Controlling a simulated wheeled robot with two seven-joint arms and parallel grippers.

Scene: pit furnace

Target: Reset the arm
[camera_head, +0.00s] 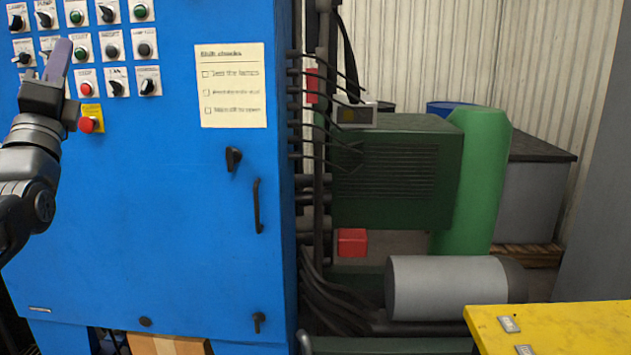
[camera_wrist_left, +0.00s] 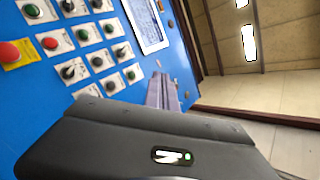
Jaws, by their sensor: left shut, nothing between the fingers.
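My left gripper (camera_head: 60,62) comes in from the left in the head view, in front of the upper left of a blue control cabinet (camera_head: 180,220). It is shut and empty, its fingers pointing up over part of the panel of labelled buttons and switches. In the left wrist view the shut fingers (camera_wrist_left: 163,92) show beside the panel, and I cannot tell whether they touch it. A red mushroom button (camera_head: 88,124) on a yellow plate sits just below and right of the gripper. My right gripper is not in view.
A paper checklist (camera_head: 232,85) is on the cabinet door, above a black handle (camera_head: 257,205). To the right are cables, a dark green machine (camera_head: 400,170), a green cylinder (camera_head: 480,180), a grey motor-like cylinder (camera_head: 445,287) and a yellow surface (camera_head: 560,325) at the lower right.

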